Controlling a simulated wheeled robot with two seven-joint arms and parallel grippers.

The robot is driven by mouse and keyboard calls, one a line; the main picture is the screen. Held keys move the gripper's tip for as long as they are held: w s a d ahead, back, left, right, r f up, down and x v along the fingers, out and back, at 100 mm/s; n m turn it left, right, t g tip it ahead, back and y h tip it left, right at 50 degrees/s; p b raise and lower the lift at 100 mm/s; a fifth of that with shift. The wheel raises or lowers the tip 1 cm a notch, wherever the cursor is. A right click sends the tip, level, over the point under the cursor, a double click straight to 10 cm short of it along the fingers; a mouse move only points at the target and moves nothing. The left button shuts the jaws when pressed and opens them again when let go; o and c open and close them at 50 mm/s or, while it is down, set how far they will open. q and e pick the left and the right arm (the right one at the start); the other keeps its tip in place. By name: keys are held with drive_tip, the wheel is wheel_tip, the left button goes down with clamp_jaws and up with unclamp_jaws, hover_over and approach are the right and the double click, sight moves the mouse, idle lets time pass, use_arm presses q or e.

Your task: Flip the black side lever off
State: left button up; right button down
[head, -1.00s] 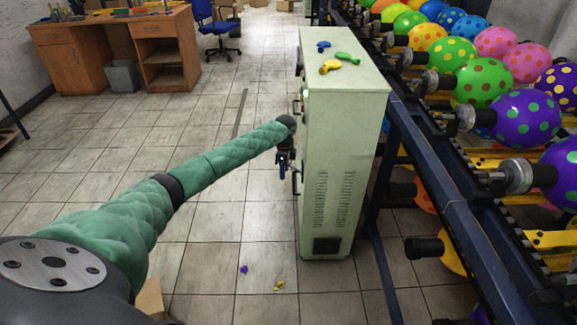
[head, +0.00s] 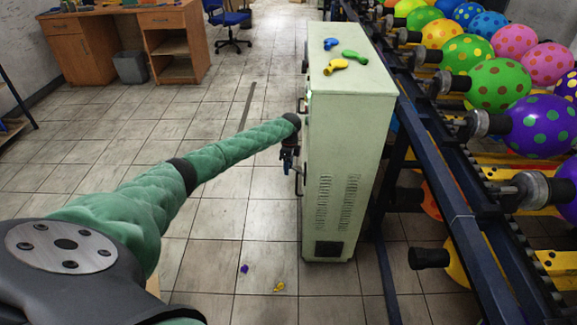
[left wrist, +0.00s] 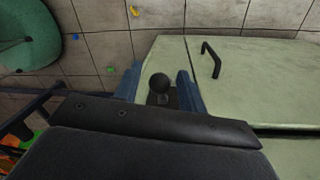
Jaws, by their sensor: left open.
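The pale green cabinet (head: 342,165) stands upright in the middle of the head view. In the left wrist view, the black side lever (left wrist: 159,83) shows as a round black knob over a dark base on the cabinet's side. The lever cannot be made out in the head view. My left gripper (head: 289,158) is at the cabinet's left face. In the left wrist view its two blue fingers (left wrist: 160,74) are apart, one on each side of the knob, with gaps visible. My right gripper is not in view.
A black handle (left wrist: 211,60) sticks out of the cabinet near the lever. Small balloons (head: 355,56) lie on its top. A rack of dotted balloons (head: 497,84) runs along the right. Tiled floor (head: 225,215) left of the cabinet is mostly clear, with small scraps (head: 279,287).

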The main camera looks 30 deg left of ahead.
use_arm(q)
drive_tip(key=shift+f, duration=0.3)
drive_tip(key=shift+c, duration=0.2)
clamp_jaws()
